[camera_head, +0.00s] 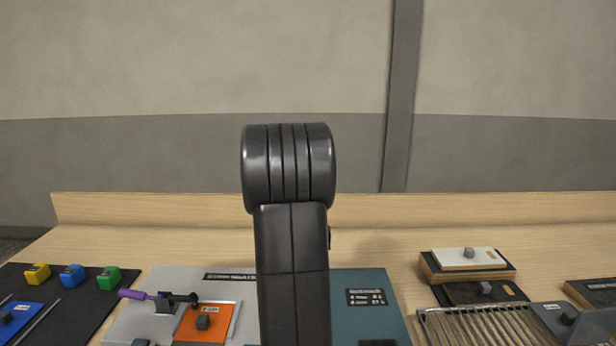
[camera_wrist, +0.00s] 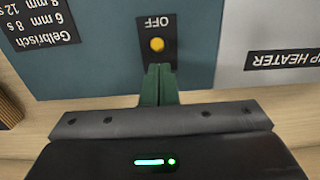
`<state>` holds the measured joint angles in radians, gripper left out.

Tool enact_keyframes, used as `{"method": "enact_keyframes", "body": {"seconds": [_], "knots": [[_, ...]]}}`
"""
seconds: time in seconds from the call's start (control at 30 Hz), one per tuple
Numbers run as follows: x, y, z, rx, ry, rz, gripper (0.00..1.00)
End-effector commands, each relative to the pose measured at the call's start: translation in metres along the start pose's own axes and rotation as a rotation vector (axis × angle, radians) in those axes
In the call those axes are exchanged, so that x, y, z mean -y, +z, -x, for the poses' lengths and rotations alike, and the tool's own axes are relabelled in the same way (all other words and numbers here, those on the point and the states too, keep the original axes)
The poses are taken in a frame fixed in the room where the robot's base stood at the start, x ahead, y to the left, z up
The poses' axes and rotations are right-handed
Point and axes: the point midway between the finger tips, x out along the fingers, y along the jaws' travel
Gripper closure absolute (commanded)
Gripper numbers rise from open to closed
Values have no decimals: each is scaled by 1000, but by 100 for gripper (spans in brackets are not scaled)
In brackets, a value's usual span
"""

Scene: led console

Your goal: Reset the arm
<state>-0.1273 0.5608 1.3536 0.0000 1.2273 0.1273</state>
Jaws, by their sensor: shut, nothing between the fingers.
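My gripper (camera_wrist: 159,70) shows in the wrist view as two dark green fingers pressed together, with nothing between them. The fingertips are just below a round yellow light or button (camera_wrist: 157,45) on a black plate (camera_wrist: 157,24) marked OFF. I cannot tell whether they touch the plate. The plate is on a teal console panel (camera_wrist: 110,60). In the head view my black arm stands upright in the middle and hides part of the consoles. My fingers are hidden there.
In the head view, yellow (camera_head: 38,274), blue (camera_head: 72,275) and green (camera_head: 109,278) blocks sit on a black mat (camera_head: 75,310) at left. An orange plate (camera_head: 208,322) and purple-handled lever (camera_head: 140,295) are on a grey panel (camera_head: 130,320). Stacked boards (camera_head: 432,267) and a ribbed rack (camera_head: 480,327) are at right.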

Motion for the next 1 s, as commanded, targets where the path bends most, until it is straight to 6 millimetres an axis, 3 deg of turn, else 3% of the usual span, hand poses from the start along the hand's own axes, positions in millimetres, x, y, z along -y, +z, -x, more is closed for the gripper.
{"method": "enact_keyframes", "body": {"seconds": [0.67, 0.73, 1.0], "knots": [[0, -6, 74, -1, 0, 0, 100], [0, -4, 56, 1, 0, 0, 100], [0, -1, 25, 1, 0, 0, 100]]}}
